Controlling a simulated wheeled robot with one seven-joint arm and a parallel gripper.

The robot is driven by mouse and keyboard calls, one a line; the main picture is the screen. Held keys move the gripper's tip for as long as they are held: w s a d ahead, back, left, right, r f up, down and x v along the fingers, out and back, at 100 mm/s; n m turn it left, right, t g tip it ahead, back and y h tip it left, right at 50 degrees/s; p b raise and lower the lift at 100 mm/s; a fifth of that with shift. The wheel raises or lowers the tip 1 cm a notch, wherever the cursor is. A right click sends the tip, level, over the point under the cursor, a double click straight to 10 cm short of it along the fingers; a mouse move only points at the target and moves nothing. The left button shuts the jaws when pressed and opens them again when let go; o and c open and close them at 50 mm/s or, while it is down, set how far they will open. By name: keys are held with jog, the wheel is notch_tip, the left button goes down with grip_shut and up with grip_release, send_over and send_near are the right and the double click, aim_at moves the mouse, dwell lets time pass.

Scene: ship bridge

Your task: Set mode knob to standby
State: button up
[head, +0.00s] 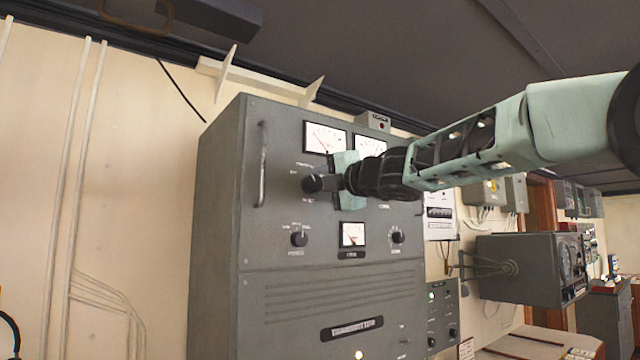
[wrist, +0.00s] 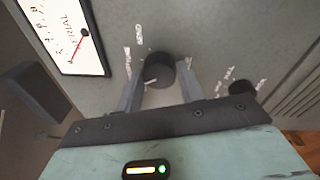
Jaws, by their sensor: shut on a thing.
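The mode knob (head: 312,183) is a round black knob on the front of a tall grey transmitter cabinet (head: 222,215), below the left upper meter. In the wrist view the knob (wrist: 160,70) shows a pale pointer line toward its lower left. Small white labels surround it; I cannot read them for sure. My gripper (head: 328,183) reaches the panel from the right. In the wrist view the fingers of my gripper (wrist: 159,84) stand on either side of the knob, shut on it. The exact finger contact is partly hidden by the knob.
A white-faced meter (head: 325,138) sits above the knob. A second black knob (head: 299,239) is below it, and another knob (head: 397,237) is lower right. A long vertical handle (head: 262,165) stands out from the panel to the left.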

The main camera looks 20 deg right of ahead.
jog(key=shift+m, duration=1)
jog(key=o, duration=1)
jog(key=shift+c, duration=0.2)
jog(key=shift+s, duration=0.1)
jog(key=b+v, duration=0.9)
jog(key=v, duration=0.8)
jog(key=shift+s+f, duration=0.15)
jog(key=shift+f, duration=0.15)
